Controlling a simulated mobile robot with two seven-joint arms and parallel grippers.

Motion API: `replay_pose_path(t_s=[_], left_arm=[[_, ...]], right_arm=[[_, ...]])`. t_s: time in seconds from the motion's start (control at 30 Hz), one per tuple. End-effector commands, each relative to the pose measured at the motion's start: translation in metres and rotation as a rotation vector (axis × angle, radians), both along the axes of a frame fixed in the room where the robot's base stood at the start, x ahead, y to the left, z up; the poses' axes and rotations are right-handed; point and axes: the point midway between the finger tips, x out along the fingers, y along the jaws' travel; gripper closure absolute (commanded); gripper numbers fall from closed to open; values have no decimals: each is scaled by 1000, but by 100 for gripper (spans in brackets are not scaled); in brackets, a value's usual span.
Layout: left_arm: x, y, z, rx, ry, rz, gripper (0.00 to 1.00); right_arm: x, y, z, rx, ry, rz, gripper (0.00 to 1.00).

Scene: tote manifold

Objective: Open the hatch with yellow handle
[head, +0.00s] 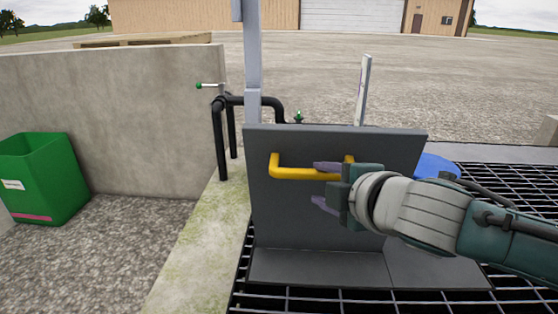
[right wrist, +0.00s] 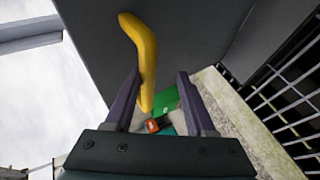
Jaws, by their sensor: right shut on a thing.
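The hatch (head: 300,220) is a dark grey panel standing about upright in the middle of the head view. Its yellow handle (head: 290,173) is a bar with bent ends on the face toward me. My right gripper (head: 322,186) is at the right part of the handle and is shut on it. In the right wrist view the handle (right wrist: 146,62) runs down between the fingers (right wrist: 158,105), close against the left one. The hatch (right wrist: 185,35) fills the top there. The gripper and wrist hide part of the handle's right end. My left gripper is not in view.
Dark grating (head: 500,185) surrounds the hatch's base. Black pipes (head: 228,140) and a grey post (head: 252,65) stand behind its left side. A concrete wall (head: 130,110) and green bin (head: 45,180) are at left. A blue round thing (head: 437,166) is behind my wrist.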

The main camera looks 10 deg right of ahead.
Motion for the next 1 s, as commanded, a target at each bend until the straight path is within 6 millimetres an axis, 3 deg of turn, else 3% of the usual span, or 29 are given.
replay_pose_path(t_s=[0.57,1.0], left_arm=[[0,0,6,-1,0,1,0],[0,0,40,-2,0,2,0]], right_arm=[[-5,-1,6,0,-2,2,52],[-73,-11,37,-1,-2,1,52]])
